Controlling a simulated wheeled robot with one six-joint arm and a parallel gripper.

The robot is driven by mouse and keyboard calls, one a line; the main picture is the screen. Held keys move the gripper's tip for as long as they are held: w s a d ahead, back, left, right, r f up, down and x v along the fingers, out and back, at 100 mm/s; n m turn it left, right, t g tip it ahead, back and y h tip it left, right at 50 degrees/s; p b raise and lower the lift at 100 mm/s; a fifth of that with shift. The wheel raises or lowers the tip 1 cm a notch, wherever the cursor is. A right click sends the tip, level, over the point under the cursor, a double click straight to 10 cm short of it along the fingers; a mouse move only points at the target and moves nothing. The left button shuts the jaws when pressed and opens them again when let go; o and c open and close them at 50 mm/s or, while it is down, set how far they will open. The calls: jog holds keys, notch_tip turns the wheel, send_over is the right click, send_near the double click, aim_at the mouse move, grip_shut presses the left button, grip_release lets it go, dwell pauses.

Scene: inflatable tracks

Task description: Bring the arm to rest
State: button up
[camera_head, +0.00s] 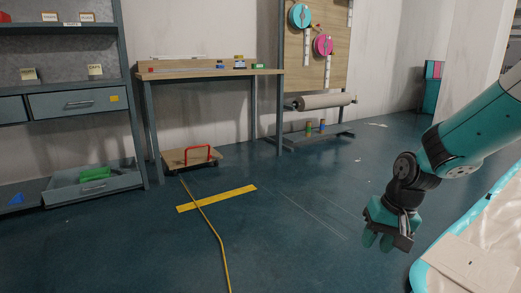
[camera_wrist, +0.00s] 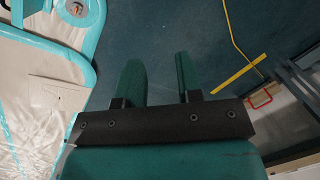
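My teal arm (camera_head: 468,135) comes in from the right edge in the head view and hangs bent downward over the blue floor. My gripper (camera_head: 378,242) points down at its end, left of the inflatable track. In the wrist view its two green fingers stand apart (camera_wrist: 158,62), with bare floor between them. It is open and holds nothing.
The pale inflatable track (camera_head: 470,265) with a teal rim lies at the lower right; it also shows at left in the wrist view (camera_wrist: 45,95). A workbench (camera_head: 205,74), shelf unit (camera_head: 75,70) and low cart (camera_head: 190,158) stand behind.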

jog(key=s+a+r+n+y+p, duration=0.1)
jog(key=s+a+r+n, duration=0.3)
jog(key=s, duration=0.4)
jog(key=s+a+r+n+g+p, duration=0.1)
jog(key=s+a+r+n, duration=0.1)
jog(key=s+a+r, duration=0.35)
jog(key=s+a+r+n+y+p, duration=0.1)
jog(key=s+a+r+n, duration=0.3)
jog(key=s, duration=0.6)
notch_tip(320, 180, up, 39)
jog(key=d+p, duration=0.2)
jog(key=p, duration=3.5)
jog(key=shift+m, duration=0.4)
